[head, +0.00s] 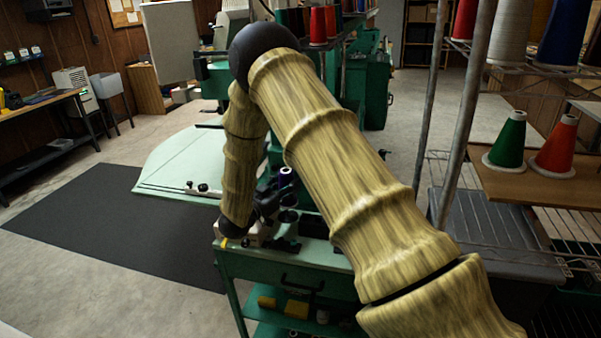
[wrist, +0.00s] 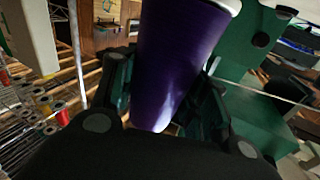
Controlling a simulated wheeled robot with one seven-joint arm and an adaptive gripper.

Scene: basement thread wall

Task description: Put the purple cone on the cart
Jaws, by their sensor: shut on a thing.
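The purple cone (wrist: 175,55) fills the middle of the wrist view, with a pale rim at its upper end. My gripper (wrist: 163,100) is shut on it, one dark finger on each side. In the head view a small part of the purple cone (head: 286,177) shows beside my gripper (head: 272,204), partly hidden by my wrist. The green cart (head: 290,256) stands below, with a drawer and a lower shelf. The cone is over or near the cart's top; I cannot tell whether it touches. My arm hides the cart's right part.
A wire rack at right holds a wooden board with a green cone (head: 507,140) and a red cone (head: 556,147). Metal posts stand near my arm. Small items, including yellow ones (head: 297,309), lie on the cart's lower shelf. A pale green table (head: 185,160) stands behind; a dark mat (head: 100,225) lies left.

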